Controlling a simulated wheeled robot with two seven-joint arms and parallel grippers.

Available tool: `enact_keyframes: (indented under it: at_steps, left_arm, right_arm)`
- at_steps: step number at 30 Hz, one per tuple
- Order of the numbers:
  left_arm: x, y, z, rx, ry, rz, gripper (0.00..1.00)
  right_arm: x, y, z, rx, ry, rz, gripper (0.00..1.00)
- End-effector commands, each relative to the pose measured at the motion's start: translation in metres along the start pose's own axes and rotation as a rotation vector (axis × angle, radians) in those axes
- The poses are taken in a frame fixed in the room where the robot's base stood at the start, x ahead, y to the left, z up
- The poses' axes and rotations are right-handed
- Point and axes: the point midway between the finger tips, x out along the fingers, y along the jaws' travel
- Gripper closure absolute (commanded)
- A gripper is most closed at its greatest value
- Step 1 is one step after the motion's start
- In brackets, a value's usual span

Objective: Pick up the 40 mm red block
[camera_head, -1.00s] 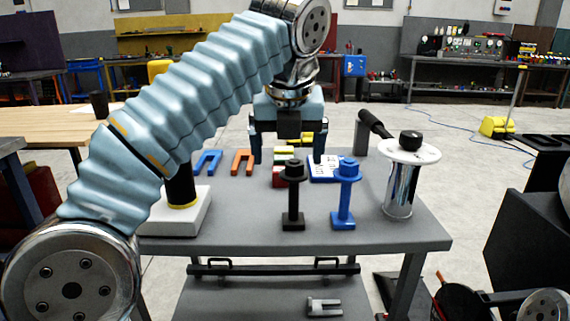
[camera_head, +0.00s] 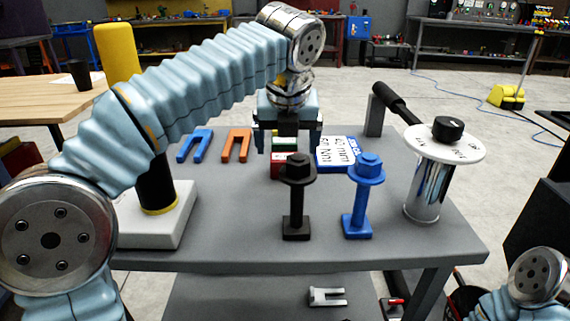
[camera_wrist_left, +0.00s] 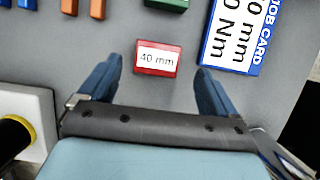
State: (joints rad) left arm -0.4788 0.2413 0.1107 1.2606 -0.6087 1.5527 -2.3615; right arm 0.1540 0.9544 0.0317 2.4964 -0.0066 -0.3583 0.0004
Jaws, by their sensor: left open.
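The red block (camera_head: 277,168), partly hidden behind the black bolt in the head view, lies on the grey table. In the left wrist view the red block (camera_wrist_left: 155,68) shows its white "40 mm" label. My left gripper (camera_head: 288,146) is open and empty, its fingers pointing down at the table. In the left wrist view the left gripper (camera_wrist_left: 157,72) has one finger on each side of the block, with a gap on both sides. I cannot tell the exact height of the fingertips above the table. My right gripper is not in view.
A green block (camera_wrist_left: 168,2) lies just beyond the red one. The job card (camera_head: 338,153) is close on the right. Black (camera_head: 297,200) and blue (camera_head: 362,200) upright bolts stand in front. Orange (camera_head: 237,145) and blue (camera_head: 195,145) forked pieces lie left. A chrome cylinder (camera_head: 428,188) stands right.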

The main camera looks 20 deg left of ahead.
Motion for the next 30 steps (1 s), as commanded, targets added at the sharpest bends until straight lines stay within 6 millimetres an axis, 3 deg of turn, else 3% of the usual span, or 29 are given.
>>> enact_keyframes:
  at_steps: [12,20,30]
  left_arm:
    - [0.052,0.004,-0.001,-0.001,0.0,0.001,0.08]
    - [0.054,0.003,0.0,-0.001,-0.001,0.0,0.1]
    - [0.054,0.003,0.0,-0.001,0.0,0.0,0.62]
  right_arm:
    - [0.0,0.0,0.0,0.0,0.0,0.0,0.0]
    - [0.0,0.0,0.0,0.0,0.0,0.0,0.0]
    - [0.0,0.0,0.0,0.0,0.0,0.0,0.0]
